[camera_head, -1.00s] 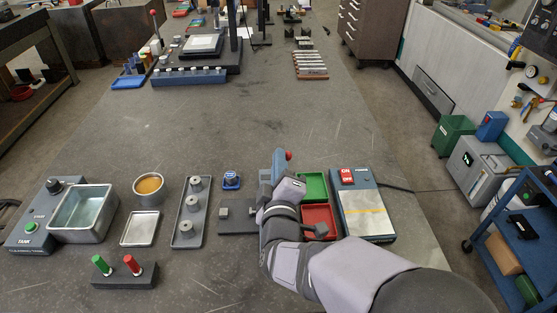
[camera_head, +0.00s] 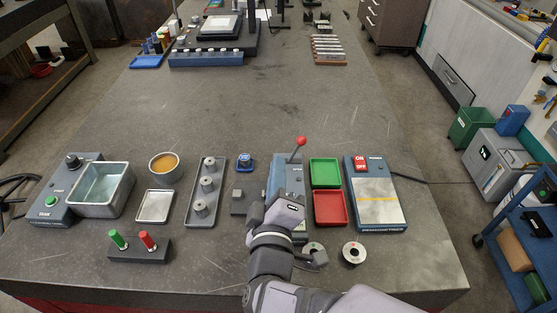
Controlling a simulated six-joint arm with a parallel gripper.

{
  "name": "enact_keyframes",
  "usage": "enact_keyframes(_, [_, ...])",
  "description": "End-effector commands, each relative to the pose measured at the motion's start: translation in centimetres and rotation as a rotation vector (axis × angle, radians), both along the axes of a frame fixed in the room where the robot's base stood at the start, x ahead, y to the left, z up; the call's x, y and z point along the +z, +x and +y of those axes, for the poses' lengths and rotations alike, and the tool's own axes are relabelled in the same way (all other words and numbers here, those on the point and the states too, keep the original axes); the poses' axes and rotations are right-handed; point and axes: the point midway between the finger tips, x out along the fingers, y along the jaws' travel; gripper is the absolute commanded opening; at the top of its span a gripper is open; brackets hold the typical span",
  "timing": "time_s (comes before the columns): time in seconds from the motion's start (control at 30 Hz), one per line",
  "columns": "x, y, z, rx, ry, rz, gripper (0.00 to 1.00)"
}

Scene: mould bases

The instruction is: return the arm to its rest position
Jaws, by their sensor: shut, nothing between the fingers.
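Another round disc shows partly beside the gripper.
Green (camera_head: 325,172) and red (camera_head: 330,208) trays and a demagnetiser-like box (camera_head: 375,193) stand right of the device. A tank (camera_head: 102,190), amber cup (camera_head: 164,166), metal tray (camera_head: 155,206), tray of grey pieces (camera_head: 207,188) and pin stand (camera_head: 138,249) are left. The bench middle is clear.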

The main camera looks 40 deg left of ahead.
Motion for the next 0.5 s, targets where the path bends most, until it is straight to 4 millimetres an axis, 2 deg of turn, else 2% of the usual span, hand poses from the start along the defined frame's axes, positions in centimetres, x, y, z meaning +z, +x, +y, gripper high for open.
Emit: enact_keyframes(0.5, [0.06,-0.44,-0.39,0.001,0.0,0.0,0.0])
